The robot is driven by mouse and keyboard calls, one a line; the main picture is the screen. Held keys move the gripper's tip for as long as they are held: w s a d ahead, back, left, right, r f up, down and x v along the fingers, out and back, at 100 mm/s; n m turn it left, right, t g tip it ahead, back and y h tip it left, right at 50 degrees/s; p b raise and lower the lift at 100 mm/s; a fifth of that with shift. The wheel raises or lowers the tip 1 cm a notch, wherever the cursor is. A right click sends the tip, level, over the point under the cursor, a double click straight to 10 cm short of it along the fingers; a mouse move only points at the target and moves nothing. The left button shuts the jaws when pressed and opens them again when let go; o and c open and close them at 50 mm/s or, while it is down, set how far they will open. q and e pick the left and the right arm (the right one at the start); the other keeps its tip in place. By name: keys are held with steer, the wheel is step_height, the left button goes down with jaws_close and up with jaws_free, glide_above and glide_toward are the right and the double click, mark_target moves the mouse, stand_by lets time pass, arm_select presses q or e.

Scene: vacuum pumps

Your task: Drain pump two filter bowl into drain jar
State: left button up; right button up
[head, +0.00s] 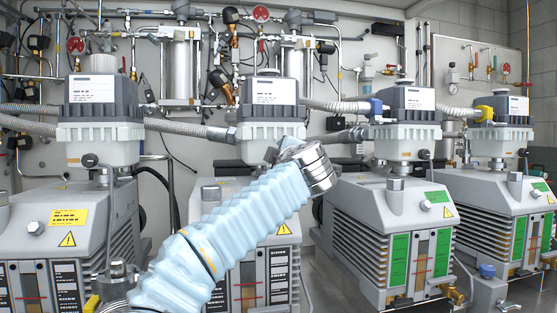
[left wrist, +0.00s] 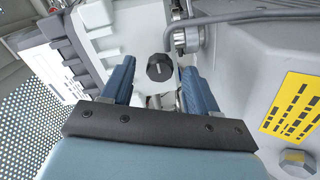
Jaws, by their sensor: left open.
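Pump two is the second pump from the left, with a grey-topped white filter housing (head: 272,100) bearing a white label. My left arm, in a light blue sleeve, crosses in front of the pump's body and hides part of it. My left gripper (left wrist: 157,78) is open and empty, with blue fingers. A black knob (left wrist: 160,67) on a pale housing (left wrist: 130,38) appears between the fingertips; I cannot tell whether they touch it. In the head view the fingers are hidden. I cannot make out the filter bowl or the drain jar. My right gripper is not in view.
Other pumps stand to the left (head: 60,240) and right (head: 395,225), close together. Corrugated hoses (head: 190,129) link the housings. In the left wrist view, a grey pump body (left wrist: 265,70) with a yellow label (left wrist: 290,105) is close on the right, and a grey pipe runs overhead.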

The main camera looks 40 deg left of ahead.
arm_select(q)
steer(key=shift+s+d, duration=0.3)
steer(key=shift+d, duration=0.05)
steer(key=shift+d, duration=0.1)
steer(key=shift+b+v, duration=0.5)
steer(key=shift+v, duration=2.45)
